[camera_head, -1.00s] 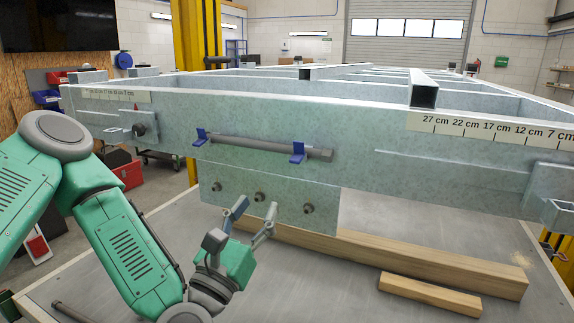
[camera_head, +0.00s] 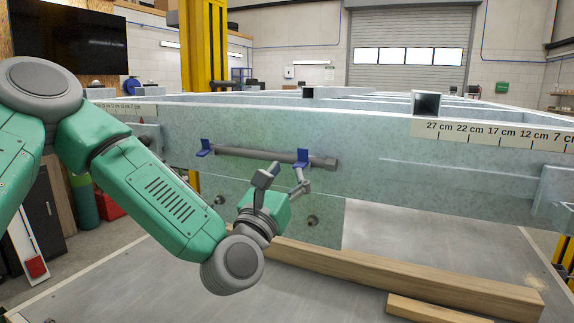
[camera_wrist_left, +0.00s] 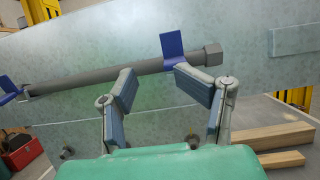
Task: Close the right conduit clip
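The right conduit clip (camera_head: 302,157) is blue, with its flap standing up at the right part of the grey conduit (camera_head: 250,154). In the left wrist view the clip (camera_wrist_left: 172,45) stands above the conduit near its hexagonal end. The left conduit clip (camera_head: 205,147) is also blue with its flap up. My left gripper (camera_head: 282,175) is just below the conduit, by the right clip. In the left wrist view its fingers (camera_wrist_left: 160,88) are apart with nothing between them, the right fingertip close below the clip; contact cannot be told. My right gripper is not in view.
The conduit runs along the side of the metal trailer frame (camera_head: 400,148). A lower plate with bolts (camera_head: 312,220) hangs below it. Wooden beams (camera_head: 400,275) lie on the grey table (camera_head: 400,240). Room in front of the frame is clear at the right.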

